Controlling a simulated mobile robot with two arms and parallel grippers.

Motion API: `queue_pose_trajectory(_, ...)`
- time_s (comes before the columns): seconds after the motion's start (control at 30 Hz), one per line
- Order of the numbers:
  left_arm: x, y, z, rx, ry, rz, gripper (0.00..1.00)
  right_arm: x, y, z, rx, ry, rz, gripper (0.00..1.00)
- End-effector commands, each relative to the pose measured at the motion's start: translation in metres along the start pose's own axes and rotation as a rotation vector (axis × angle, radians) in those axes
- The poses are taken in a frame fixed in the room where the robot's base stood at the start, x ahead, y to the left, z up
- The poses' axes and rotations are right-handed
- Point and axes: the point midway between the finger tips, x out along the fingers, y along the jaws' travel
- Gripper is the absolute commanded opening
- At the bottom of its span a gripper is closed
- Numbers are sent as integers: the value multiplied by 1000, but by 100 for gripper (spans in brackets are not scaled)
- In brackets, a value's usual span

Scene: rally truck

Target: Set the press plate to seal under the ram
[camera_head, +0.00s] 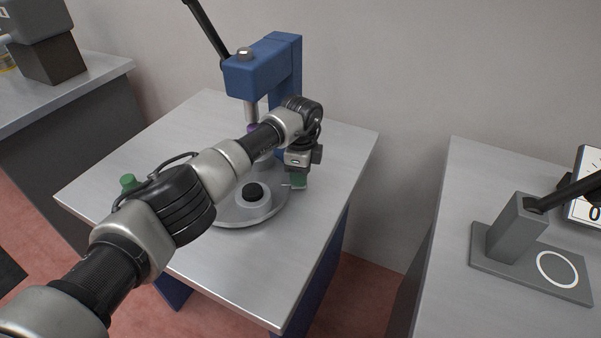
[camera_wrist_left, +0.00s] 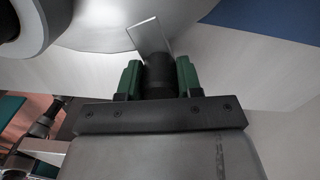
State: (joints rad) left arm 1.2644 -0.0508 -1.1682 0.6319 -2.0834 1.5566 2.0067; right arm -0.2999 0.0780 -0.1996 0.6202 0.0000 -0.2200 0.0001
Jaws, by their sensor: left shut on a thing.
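The press is a blue frame (camera_head: 262,72) with a pale ram (camera_head: 251,112) pointing down, at the back of the metal table. Under it lies the round grey press plate (camera_head: 232,215), partly hidden by my left arm. The plate carries a pale round holder with a black centre (camera_head: 254,193). My left gripper (camera_head: 298,181) is at the plate's right edge, its green fingers pointing down. In the left wrist view the fingers (camera_wrist_left: 160,77) are shut on a black cylindrical handle (camera_wrist_left: 159,74), with a flat metal tab (camera_wrist_left: 148,36) beside it. My right gripper is out of view.
A green knob (camera_head: 128,182) shows at the table's left. A purple part (camera_head: 252,129) is below the ram, partly covered by my arm. The metal table (camera_head: 250,262) is clear in front. A grey stand (camera_head: 515,229) and a dial (camera_head: 588,190) are on the right bench.

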Motion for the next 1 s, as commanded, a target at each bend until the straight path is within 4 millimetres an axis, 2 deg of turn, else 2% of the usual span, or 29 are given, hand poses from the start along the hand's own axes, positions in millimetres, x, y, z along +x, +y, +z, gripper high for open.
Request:
queue_pose_trajectory(0.77,-3,-3,2,-53,-1,-8,0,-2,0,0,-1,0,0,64)
queue_pose_trajectory(0.8,-3,-3,2,-53,-1,-8,41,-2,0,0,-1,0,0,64)
queue_pose_trajectory(0.93,-2,-2,2,-51,-1,-5,61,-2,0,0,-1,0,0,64)
queue_pose_trajectory(1.0,-2,-2,2,-51,-1,-4,61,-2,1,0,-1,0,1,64)
